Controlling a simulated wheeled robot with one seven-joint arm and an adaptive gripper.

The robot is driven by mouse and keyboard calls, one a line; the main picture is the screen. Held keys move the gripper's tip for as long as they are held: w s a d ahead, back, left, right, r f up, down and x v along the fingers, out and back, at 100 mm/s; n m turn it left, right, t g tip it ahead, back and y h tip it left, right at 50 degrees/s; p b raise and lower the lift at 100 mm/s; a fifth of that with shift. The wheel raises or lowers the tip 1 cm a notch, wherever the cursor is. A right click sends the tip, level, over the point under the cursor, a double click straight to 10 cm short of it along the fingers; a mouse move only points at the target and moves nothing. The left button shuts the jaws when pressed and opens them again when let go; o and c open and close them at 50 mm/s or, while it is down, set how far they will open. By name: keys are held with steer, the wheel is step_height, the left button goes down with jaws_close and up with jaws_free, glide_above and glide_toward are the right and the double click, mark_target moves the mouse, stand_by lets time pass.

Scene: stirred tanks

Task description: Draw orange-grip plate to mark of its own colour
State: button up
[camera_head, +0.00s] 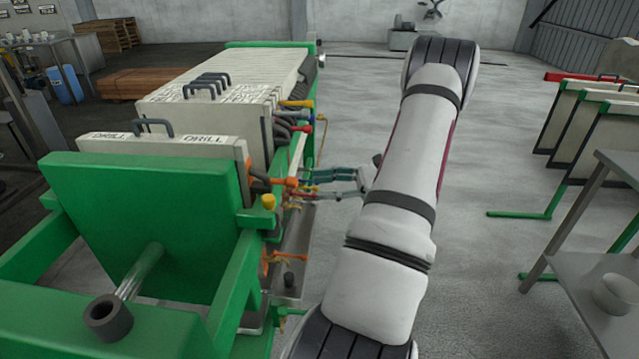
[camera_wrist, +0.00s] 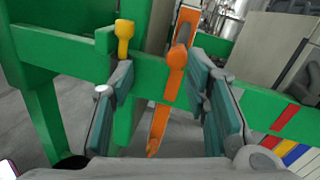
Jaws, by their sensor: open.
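The orange grip (camera_wrist: 176,60) is a round-ended handle in front of an orange-edged plate (camera_wrist: 184,30) in the wrist view. In the head view the orange grip (camera_head: 290,182) sticks out from the press's right side. My gripper (camera_wrist: 160,75) is open and empty, its teal fingers left and right of the orange grip, which lies nearer the right finger. In the head view my gripper (camera_head: 312,184) is beside the press at the grips. Coloured marks, including red (camera_wrist: 285,117) and blue (camera_wrist: 294,153), lie at right on and below the green rail (camera_wrist: 240,100).
A yellow grip (camera_wrist: 124,37) stands just left of the orange one, by the left finger. Pale plates (camera_head: 215,95) are stacked farther back in the green press. A grey table (camera_head: 600,200) and a plate rack (camera_head: 580,130) stand at right. The floor between is clear.

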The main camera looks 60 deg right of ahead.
steer(key=s+a+p+v, duration=0.1)
steer(key=p+v, duration=0.1)
steer(key=v, duration=0.8)
steer(key=shift+a, duration=0.35)
stand_by(0.4)
steer(key=shift+r+p, duration=0.1)
steer(key=shift+p, duration=0.35)
steer(key=shift+w, duration=0.1)
steer(key=m+t+h+b, duration=0.2)
steer(key=h+b, duration=0.1)
steer(key=b, duration=0.3)
glide_toward(297, 183)
steer(key=x, duration=1)
steer(key=shift+w+d+f, duration=0.15)
steer(key=shift+w+f, duration=0.05)
steer(key=shift+w, duration=0.1)
steer(key=shift+c, duration=0.3)
jaws_close()
